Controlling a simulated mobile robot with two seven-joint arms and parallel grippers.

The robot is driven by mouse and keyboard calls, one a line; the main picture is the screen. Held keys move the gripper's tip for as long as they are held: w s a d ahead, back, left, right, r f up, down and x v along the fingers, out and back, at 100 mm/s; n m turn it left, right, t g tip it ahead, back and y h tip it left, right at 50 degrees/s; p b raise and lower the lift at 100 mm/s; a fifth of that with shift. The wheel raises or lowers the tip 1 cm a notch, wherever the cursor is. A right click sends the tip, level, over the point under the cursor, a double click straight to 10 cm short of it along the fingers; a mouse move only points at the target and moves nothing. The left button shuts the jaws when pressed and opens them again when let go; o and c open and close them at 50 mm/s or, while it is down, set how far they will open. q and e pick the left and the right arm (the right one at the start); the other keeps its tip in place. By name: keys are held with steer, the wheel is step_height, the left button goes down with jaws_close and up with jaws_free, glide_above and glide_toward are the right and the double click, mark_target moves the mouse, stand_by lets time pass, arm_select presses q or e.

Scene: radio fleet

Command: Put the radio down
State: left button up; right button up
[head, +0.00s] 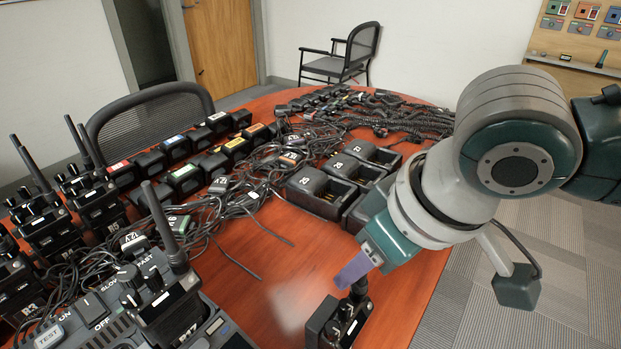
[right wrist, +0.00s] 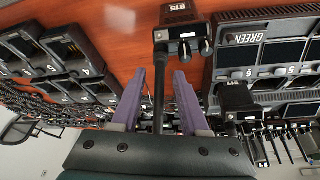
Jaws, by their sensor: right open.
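In the right wrist view the same radio (right wrist: 182,30) bears the label R15. My right gripper (right wrist: 161,80) is open, with one purple finger on each side of the long dark antenna. The fingers stand apart from the antenna, with a gap showing on both sides. The radio's lower part is cut off by the head view's bottom edge. My left gripper is not in view.
A row of empty black chargers (head: 322,193) lies behind the radio. Tangled cables (head: 250,185), battery packs (head: 184,178) and several radios (head: 40,222) fill the left. A large tester (head: 92,312) is front left. A rack marked GREEN (right wrist: 262,40) is beside the radio. Bare table (head: 270,275) lies between.

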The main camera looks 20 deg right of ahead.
steer(key=p+v, duration=0.3)
steer(key=v, duration=0.9)
steer(key=s+a+f+y, duration=0.2)
steer(key=s+a, duration=0.2)
steer(key=a, duration=0.1)
steer(key=s+d+f+m+h, duration=0.2)
steer(key=s+d+f+h, duration=0.1)
steer(key=s+d, duration=0.5)
steer(key=shift+s+f+m+g+h, duration=0.3)
steer(key=shift+s+f, duration=0.05)
steer(key=shift+f, duration=0.45)
